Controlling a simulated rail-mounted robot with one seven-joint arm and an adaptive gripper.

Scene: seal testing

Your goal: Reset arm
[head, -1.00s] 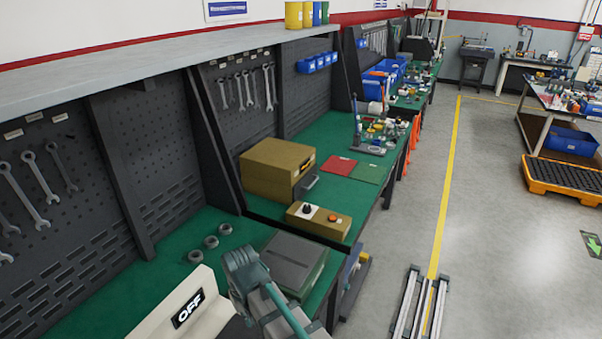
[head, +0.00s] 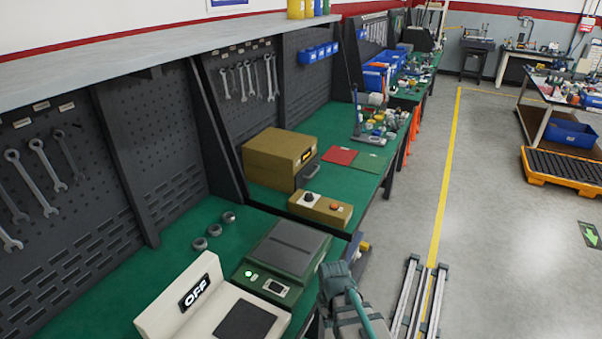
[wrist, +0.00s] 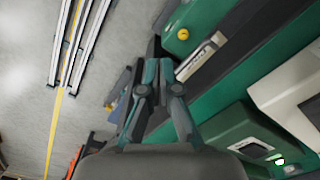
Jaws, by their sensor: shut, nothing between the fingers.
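My gripper (wrist: 156,50) shows in the wrist view with its fingers together and nothing between them. In the head view part of my arm (head: 345,305) is at the bottom centre, beside the bench's front edge; the fingertips cannot be made out there. A green device with a dark grey lid (head: 288,248), a lit button and a small display sits on the bench left of my arm. In the wrist view the green device (wrist: 240,128) is at lower right, apart from the fingers.
Three grey rings (head: 213,230) lie on the green bench top (head: 180,245). A brown box (head: 275,152) and a tan control box (head: 320,208) stand farther along. Wrenches (head: 35,165) hang on the pegboard. Floor rails (head: 425,300) lie right of my arm; the grey floor beyond is open.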

